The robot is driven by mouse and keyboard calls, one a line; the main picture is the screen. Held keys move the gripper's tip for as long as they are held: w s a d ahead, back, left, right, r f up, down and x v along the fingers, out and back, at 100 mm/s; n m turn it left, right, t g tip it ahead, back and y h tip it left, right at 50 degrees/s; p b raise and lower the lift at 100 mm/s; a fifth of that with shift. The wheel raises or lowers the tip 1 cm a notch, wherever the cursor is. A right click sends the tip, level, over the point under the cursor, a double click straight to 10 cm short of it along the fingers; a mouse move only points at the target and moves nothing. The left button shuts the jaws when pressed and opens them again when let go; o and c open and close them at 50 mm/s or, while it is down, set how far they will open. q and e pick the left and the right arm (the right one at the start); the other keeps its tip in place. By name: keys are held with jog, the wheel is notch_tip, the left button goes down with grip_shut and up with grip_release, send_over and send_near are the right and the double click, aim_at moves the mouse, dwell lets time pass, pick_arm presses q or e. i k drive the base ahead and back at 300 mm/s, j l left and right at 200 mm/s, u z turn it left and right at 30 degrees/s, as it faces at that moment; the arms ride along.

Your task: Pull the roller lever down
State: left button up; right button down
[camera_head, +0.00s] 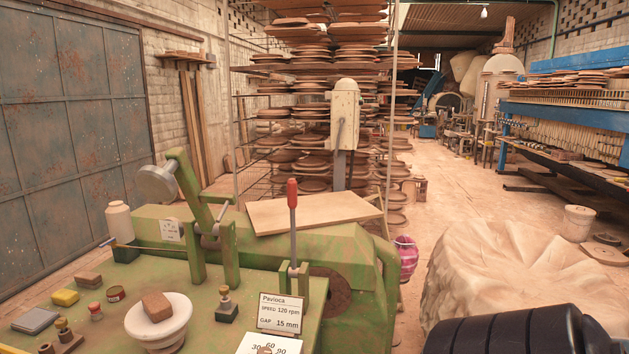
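A lever with a red grip (292,193) and a grey rod stands upright in a green bracket on the green machine (350,250). To its left, a green tilted arm (190,188) carries a grey round disc or roller (157,184) at its raised end and pivots between two green posts. The frame does not tell which of these two is the roller lever. Neither of my grippers is in view. A black ribbed cylindrical part (500,335) at the lower right may be part of my arm.
A wooden board (314,212) lies behind the red-gripped lever. A draped cloth mound (510,270) stands at right.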

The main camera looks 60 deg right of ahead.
aim_at(292, 183)
jog(key=k+l, duration=0.2)
jog(key=l, duration=0.2)
jog(key=k+l, duration=0.15)
jog(key=l, duration=0.25)
jog(key=k+l, duration=0.2)
jog(key=l, duration=0.2)
